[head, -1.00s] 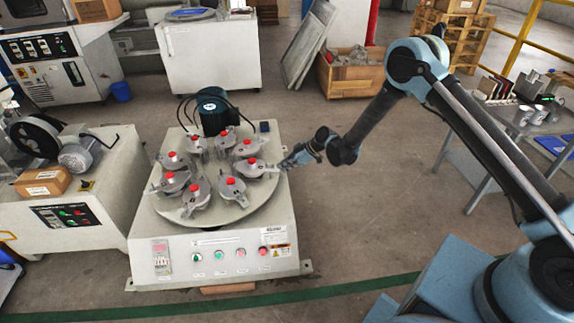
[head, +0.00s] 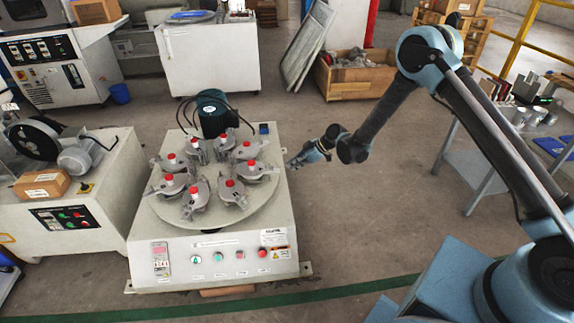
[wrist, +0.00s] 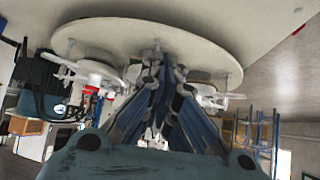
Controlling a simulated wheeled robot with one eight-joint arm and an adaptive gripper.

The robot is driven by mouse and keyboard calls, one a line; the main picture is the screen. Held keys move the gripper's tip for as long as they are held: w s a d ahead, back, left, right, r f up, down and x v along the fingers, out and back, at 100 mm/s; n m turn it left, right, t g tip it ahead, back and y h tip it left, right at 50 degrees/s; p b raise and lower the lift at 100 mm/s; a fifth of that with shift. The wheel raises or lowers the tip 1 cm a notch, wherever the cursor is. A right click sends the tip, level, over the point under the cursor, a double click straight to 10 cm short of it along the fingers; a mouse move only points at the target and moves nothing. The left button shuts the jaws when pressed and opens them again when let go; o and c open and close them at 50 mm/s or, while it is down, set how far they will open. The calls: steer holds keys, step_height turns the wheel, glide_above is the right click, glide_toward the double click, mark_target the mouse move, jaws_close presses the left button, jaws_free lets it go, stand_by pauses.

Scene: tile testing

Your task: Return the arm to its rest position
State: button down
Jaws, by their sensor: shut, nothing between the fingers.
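My arm reaches in from the right in the head view, bent at a high elbow. My gripper (head: 294,162) is at its end, just right of the round turntable (head: 165,215) of the test machine and apart from its clamps. In the wrist view my gripper (wrist: 158,62) points at the machine, with its fingers close together and nothing seen between them. The turntable rim also shows in the wrist view (wrist: 100,38).
The machine (head: 270,220) carries several clamps with red knobs (head: 168,178). A wooden crate (head: 350,82) and leaning panels (head: 305,50) stand behind. A grey table (head: 470,160) with items is at the right. Floor between the machine and the table is open.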

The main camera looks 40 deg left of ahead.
steer(key=w+d+f, duration=0.2)
steer(key=w+d, duration=0.1)
steer(key=d, duration=0.1)
steer(key=w+d+r+m+t, duration=0.2)
steer(key=w+d+r+m, duration=0.1)
steer(key=w+d+r, duration=0.55)
steer(key=w+d+r+m+t, duration=0.1)
steer(key=w+d+r+m, duration=0.1)
steer(key=w+d+r, duration=0.6)
steer(key=w+d+r+m+t+h, duration=0.1)
steer(key=w+d+r+m, duration=0.2)
steer(key=d+r, duration=0.65)
steer(key=w+d+r+m+t+h, duration=0.1)
steer(key=w+d+r+m, duration=0.2)
steer(key=d+r, duration=0.65)
steer(key=s+d+r+m+t+h, duration=0.1)
steer(key=s+d+r+m, duration=0.2)
steer(key=d, duration=1)
steer(key=s+d+r+m+t+h, duration=0.1)
steer(key=s+d+m+h, duration=0.3)
steer(key=d, duration=0.9)
steer(key=s+d+f+m, duration=0.3)
steer(key=s+d, duration=0.5)
steer(key=s+d+f+m, duration=0.3)
steer(key=s+d, duration=0.6)
steer(key=shift+s+f+m+h, duration=0.25)
steer(key=shift+f+m+h, duration=0.05)
steer(key=shift+m, duration=0.1)
steer(key=shift+a, duration=0.15)
